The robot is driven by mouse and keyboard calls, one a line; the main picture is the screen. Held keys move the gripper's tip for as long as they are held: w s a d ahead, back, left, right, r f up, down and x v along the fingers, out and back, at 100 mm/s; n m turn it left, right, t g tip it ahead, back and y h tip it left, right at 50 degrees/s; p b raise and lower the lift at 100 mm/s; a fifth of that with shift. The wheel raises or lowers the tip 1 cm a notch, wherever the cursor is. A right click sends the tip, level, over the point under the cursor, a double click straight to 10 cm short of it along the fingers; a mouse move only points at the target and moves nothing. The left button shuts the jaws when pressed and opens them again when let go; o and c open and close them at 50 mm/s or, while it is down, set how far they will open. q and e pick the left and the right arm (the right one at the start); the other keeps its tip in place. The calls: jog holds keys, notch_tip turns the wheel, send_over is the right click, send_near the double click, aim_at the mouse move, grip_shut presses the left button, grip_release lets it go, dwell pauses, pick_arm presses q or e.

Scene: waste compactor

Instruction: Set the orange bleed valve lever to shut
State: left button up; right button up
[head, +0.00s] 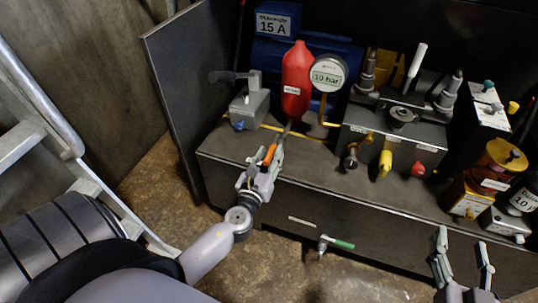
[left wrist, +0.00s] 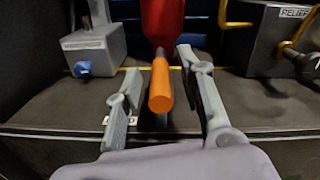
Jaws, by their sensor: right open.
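The orange bleed valve lever (head: 269,154) sits at the foot of a red bottle-shaped vessel (head: 296,75). In the left wrist view the orange lever (left wrist: 161,88) points toward me. My left gripper (head: 264,163) is at the lever, with one finger on each side. In the left wrist view my left gripper (left wrist: 158,80) is open, with gaps between the fingers and the lever. My right gripper (head: 463,250) is open and empty at the lower right, in front of the bench. The lever's joint is partly hidden under the red vessel.
A pressure gauge (head: 327,73) stands right of the red vessel. A grey box with a blue knob (head: 238,125) is to the left. A relief block with yellow (head: 385,163) and red (head: 418,169) knobs is to the right. A green-handled valve (head: 337,242) juts from the bench front.

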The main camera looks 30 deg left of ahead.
pick_arm(q)
jog(key=shift+c, duration=0.2)
grip_shut()
dwell(0.3)
dwell(0.4)
